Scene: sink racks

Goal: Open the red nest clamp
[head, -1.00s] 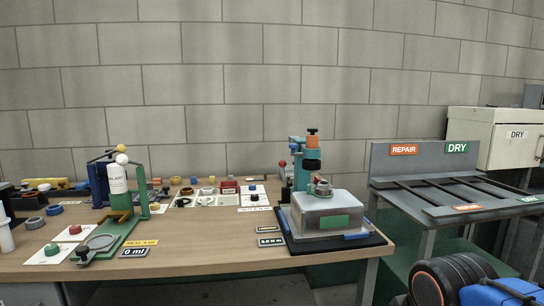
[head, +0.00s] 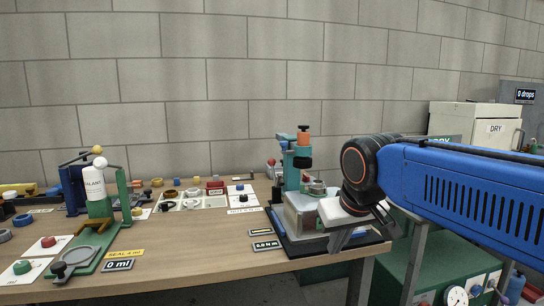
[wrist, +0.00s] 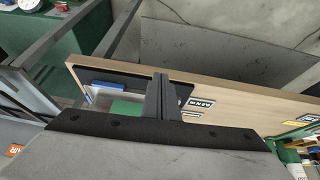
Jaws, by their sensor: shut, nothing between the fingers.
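The teal press fixture (head: 291,165) with an orange knob stands at the table's right end, on a clear box (head: 302,217) over a dark base. A small grey round part (head: 316,187) sits on the box in front of the press. I cannot clearly make out the red nest clamp; my arm and gripper hide part of this area. My gripper (head: 338,246) is at the box's right front side, fingers pointing down, shut and empty. In the wrist view its shut fingers (wrist: 160,92) show over the table edge, near the fixture's green label (wrist: 126,108).
A red ball knob (head: 271,162) stands left of the press. Small plates (head: 265,245) lie in front of it. The green sealant stand (head: 97,215) and several parts are at the left. The table's front middle (head: 190,240) is clear. A white cabinet (head: 480,135) stands right.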

